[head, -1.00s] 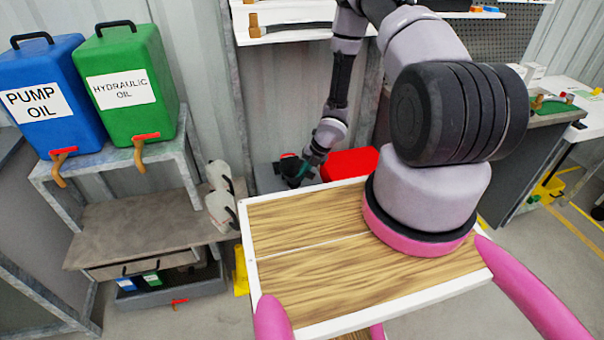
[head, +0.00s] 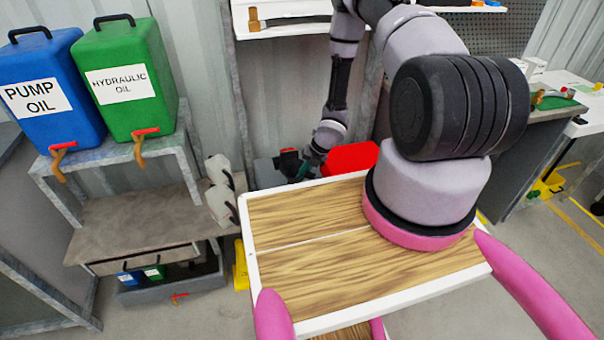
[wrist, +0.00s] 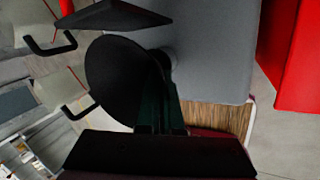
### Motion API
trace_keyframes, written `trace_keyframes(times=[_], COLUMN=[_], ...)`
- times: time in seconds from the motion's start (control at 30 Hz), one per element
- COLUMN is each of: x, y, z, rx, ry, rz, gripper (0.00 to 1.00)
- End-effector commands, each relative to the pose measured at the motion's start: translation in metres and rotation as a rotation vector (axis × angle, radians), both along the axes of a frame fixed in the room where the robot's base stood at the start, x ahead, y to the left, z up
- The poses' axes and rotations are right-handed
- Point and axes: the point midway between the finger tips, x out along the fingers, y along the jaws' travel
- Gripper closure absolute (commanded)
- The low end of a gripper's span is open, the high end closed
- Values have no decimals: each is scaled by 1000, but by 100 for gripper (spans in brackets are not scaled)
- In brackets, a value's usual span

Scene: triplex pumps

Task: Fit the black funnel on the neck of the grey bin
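The black funnel (wrist: 122,78) shows large in the wrist view as a dark cone, with its narrow end toward the grey bin. My gripper (wrist: 158,98) has its dark green fingers against the funnel and appears shut on it. In the head view my gripper (head: 303,168) is small, low beyond the wooden tray, and the funnel is hard to make out there. The grey bin (wrist: 212,45) fills the upper middle of the wrist view. In the head view its dark grey top (head: 266,174) lies left of my gripper. I cannot clearly see its neck.
A red container (head: 350,158) stands right of the grey bin. A flat dark shape (wrist: 110,15) hangs over the funnel in the wrist view. Pale jugs (head: 221,205) with black handles stand at left, near the shelf (head: 140,222). Blue (head: 50,90) and green (head: 128,80) oil tanks stand above.

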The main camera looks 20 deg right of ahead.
Motion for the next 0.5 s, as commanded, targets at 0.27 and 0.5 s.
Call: trace_keyframes(times=[0.27, 0.5], x=[0, 0], y=[0, 0], z=[-2, 0], rx=[0, 0], ry=[0, 0], rz=[0, 0], gripper=[62, 62])
